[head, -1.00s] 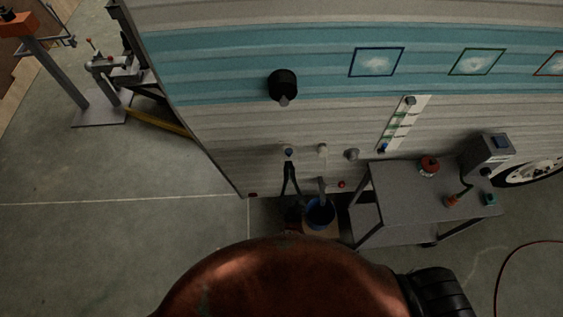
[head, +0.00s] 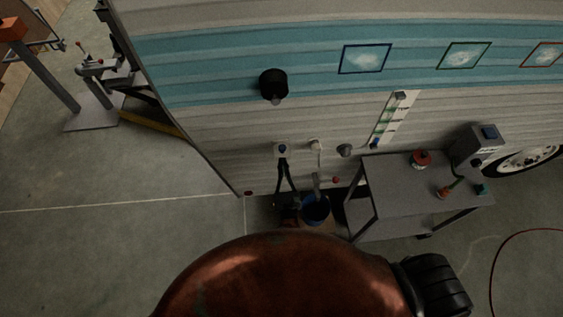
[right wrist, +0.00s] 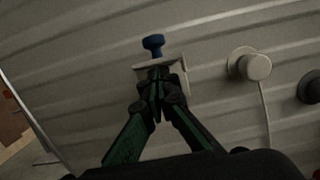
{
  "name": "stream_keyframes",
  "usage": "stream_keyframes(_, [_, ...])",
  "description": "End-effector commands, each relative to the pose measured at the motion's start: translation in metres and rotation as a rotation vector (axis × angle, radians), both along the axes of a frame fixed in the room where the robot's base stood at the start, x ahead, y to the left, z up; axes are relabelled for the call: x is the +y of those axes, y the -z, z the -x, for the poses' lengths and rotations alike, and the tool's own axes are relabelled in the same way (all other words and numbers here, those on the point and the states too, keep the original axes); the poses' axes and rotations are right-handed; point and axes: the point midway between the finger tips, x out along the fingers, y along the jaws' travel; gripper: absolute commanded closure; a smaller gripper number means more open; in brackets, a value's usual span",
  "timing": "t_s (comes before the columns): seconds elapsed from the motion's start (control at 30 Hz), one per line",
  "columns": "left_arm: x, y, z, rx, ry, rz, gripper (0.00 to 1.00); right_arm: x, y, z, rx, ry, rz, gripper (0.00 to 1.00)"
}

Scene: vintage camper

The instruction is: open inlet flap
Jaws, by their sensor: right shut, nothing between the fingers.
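The inlet flap (head: 277,153) appears to be the small pale square plate with a blue knob (head: 282,149), low on the camper wall. In the right wrist view the plate (right wrist: 140,67) shows as a pale edge and side, with the blue knob (right wrist: 153,42) just above it. My right gripper (head: 284,164) is shut and empty, its dark fingers just below the knob. In the right wrist view the fingertips (right wrist: 157,72) overlap the plate; I cannot tell whether they touch it. The fingers hide its middle, and how far the flap stands open is unclear. My left gripper is not in view.
A white round fitting with a hanging cord (head: 316,145) and a dark round fitting (head: 345,151) are right of the flap. A grey table (head: 400,185) stands at right, a blue bucket (head: 316,212) below. A black lamp (head: 273,85) sticks out above.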

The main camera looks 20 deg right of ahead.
Motion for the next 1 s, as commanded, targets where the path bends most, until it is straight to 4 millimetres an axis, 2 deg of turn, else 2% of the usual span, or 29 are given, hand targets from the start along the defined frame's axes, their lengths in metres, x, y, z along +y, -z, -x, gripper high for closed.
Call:
stream_keyframes(0.3, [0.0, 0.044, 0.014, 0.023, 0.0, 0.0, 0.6, 0.002, 0.048, 0.005, 0.005, -0.003, 0.002, 1.0])
stream_keyframes(0.4, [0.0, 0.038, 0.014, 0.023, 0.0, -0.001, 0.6, 0.007, 0.041, 0.034, 0.006, -0.003, 0.0, 1.0])
stream_keyframes(0.63, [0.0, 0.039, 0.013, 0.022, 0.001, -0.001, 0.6, 0.015, 0.042, 0.079, 0.004, -0.005, 0.001, 1.0])
stream_keyframes(0.8, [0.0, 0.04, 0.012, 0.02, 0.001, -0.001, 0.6, 0.018, 0.042, 0.097, 0.002, -0.005, 0.001, 1.0])
stream_keyframes(1.0, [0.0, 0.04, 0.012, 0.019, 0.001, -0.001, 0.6, 0.018, 0.042, 0.103, 0.001, -0.003, 0.0, 1.0])
